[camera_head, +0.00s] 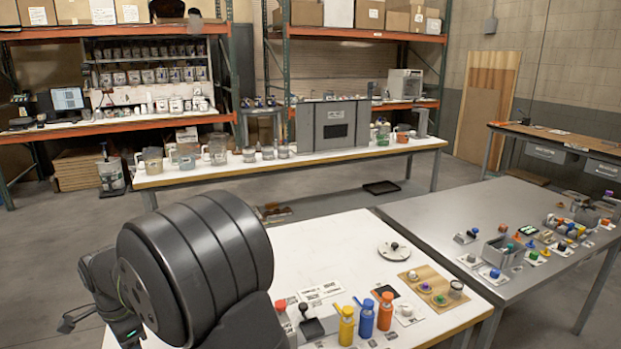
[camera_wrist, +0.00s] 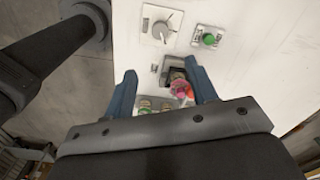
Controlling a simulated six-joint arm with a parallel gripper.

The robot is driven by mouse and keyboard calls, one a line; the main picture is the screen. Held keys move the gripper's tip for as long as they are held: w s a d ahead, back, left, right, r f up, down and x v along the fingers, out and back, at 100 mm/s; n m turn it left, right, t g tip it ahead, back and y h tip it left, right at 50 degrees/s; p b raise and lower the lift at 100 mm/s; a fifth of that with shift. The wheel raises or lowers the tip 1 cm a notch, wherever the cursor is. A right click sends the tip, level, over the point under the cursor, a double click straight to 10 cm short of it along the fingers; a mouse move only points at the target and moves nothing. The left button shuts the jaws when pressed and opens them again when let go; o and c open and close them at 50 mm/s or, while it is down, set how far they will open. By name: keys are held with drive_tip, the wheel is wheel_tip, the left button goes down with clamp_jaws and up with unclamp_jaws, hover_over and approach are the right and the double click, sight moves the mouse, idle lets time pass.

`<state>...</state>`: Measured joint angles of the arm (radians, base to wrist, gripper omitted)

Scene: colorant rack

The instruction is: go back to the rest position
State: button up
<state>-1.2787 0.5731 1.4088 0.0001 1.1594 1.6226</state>
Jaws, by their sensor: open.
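My gripper (camera_wrist: 163,82) shows in the wrist view as two blue fingers spread apart. It is open, and nothing is clamped between the fingers. It hangs above a white tabletop (camera_wrist: 255,75). Beyond and between the fingers is a dark square holder (camera_wrist: 173,72) with small pink, red and green items (camera_wrist: 183,90) in or by it. I cannot tell whether a finger touches any of them. In the head view my arm's large dark joint fills the lower left, and I cannot make out the fingers clearly there.
A dial plate (camera_wrist: 162,27) and a green button plate (camera_wrist: 209,40) lie farther off. In the head view, yellow (camera_head: 346,326), blue (camera_head: 365,319) and orange (camera_head: 385,312) bottles stand near a wooden board (camera_head: 418,277) with knobs. A grey table (camera_head: 440,215) with several small devices adjoins right.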

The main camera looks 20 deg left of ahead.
wheel_tip(320, 180, down, 16)
drive_tip(key=shift+r, duration=0.1)
drive_tip(key=shift+a+n, duration=0.1)
drive_tip(key=shift+n, duration=0.2)
drive_tip(key=n, duration=0.8)
drive_tip(key=shift+n, duration=0.3)
drive_tip(key=n, duration=0.4)
drive_tip(key=shift+n, duration=2.4)
